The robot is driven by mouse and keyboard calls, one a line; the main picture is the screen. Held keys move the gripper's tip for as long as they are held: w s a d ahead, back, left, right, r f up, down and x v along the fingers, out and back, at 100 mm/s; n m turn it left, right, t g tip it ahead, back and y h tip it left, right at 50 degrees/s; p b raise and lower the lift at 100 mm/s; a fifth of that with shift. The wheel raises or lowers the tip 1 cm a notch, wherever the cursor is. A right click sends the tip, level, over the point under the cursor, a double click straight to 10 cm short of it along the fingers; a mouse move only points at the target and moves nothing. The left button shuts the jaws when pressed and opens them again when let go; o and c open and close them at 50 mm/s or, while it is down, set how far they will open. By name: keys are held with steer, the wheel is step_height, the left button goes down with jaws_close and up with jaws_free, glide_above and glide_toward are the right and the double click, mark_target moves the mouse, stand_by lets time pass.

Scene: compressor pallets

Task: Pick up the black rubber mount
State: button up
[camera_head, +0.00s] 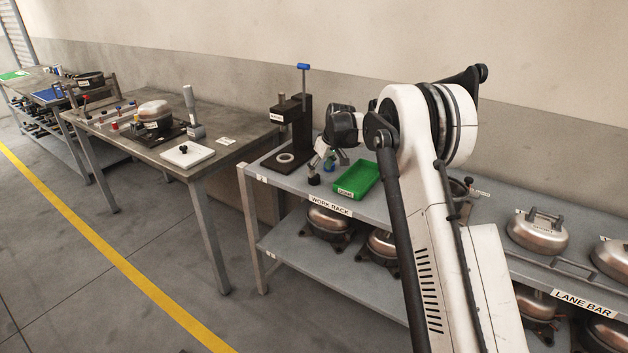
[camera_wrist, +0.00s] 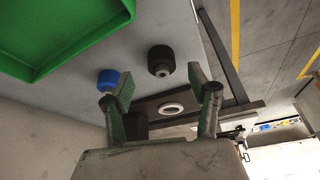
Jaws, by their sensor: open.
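The black rubber mount (camera_wrist: 160,57) is a short dark cylinder with a pale stud end, standing on the grey bench top. In the wrist view it lies beyond the gap between the fingertips of my gripper (camera_wrist: 162,88). In the head view the mount (camera_head: 313,180) stands just below my gripper (camera_head: 322,160), near the bench's front edge. My gripper is open and empty, with its fingers apart from the mount. A blue mount (camera_wrist: 108,78) stands close beside the left finger in the wrist view, partly hidden by it.
A green tray (camera_head: 346,191) lies right of the mounts. A dark press (camera_head: 292,125) with a blue handle and a white ring (camera_head: 285,158) stands behind left. Compressors (camera_head: 330,222) fill the lower shelf. A work table (camera_head: 205,132) stands left, across a gap.

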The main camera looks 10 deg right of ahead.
mark_target(315, 176)
steer(key=shift+x, duration=2.8)
steer(key=shift+w+a, duration=0.1)
steer(key=shift+r, duration=0.1)
steer(key=c, duration=1.2)
steer(key=shift+r, duration=0.1)
